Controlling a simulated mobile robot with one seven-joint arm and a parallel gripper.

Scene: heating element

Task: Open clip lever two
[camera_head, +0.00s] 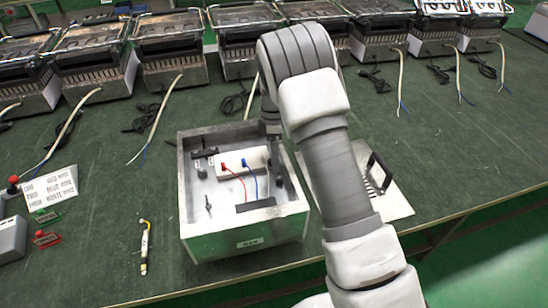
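I cannot tell which is clip lever two. A white block (243,160) with a red and a blue wire sits in the middle. My gripper (270,118) is a dark shape at the box's back right corner, mostly hidden by my arm. Its fingers are not clear, and contact cannot be told.
A metal lid with a black handle (380,168) lies right of the box. A yellow and black tool (145,247) and a label card (51,187) lie to the left. Several heater units with cables line the back.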

